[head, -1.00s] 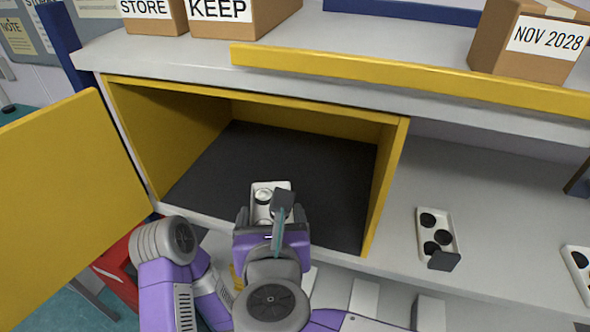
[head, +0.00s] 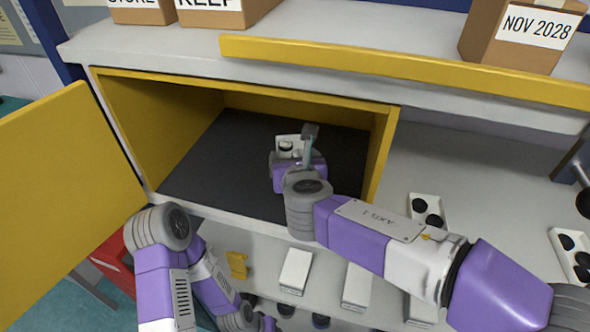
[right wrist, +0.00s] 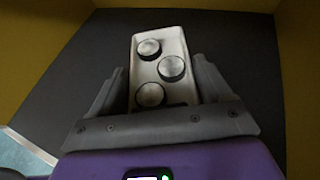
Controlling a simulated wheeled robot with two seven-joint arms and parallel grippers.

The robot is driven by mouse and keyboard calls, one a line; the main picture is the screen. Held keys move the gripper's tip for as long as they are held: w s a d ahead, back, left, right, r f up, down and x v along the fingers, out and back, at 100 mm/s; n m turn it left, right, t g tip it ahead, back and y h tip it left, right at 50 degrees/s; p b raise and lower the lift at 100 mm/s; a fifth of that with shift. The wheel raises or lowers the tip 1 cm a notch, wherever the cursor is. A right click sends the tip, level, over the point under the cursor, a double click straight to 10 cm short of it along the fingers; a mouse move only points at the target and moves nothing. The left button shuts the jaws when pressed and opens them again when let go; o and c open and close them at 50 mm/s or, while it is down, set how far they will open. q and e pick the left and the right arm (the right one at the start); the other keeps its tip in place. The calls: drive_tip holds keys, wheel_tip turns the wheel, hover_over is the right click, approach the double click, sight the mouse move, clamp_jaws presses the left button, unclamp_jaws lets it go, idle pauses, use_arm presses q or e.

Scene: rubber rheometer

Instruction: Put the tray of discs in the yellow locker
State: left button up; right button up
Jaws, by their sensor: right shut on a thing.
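The tray of discs (right wrist: 180,93) is a small pale tray with three dark-sided, silver-topped discs. It also shows in the head view (head: 281,138). My right gripper (head: 293,158) is shut on its near part, with a finger along each side in the right wrist view (right wrist: 160,78). Gripper and tray are inside the open yellow locker (head: 382,150), over its dark floor, right of the middle. I cannot tell whether the tray touches the floor. The tray's near end is hidden by the gripper. My left arm is at the lower left; its gripper is not in view.
The locker's yellow door (head: 65,190) stands open to the left. Dark floor (head: 215,165) is free left of the tray. Other disc trays (head: 427,208) lie on the bench to the right. Cardboard boxes (head: 510,45) stand on the shelf above, behind a yellow rail (head: 400,65).

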wheel_tip(320, 180, down, 3)
drive_tip(key=shift+w+f+b, duration=0.1)
drive_tip(key=shift+b, duration=0.2)
drive_tip(key=shift+w, duration=0.15)
drive_tip(key=shift+f, duration=0.15)
drive_tip(key=o, duration=1.1)
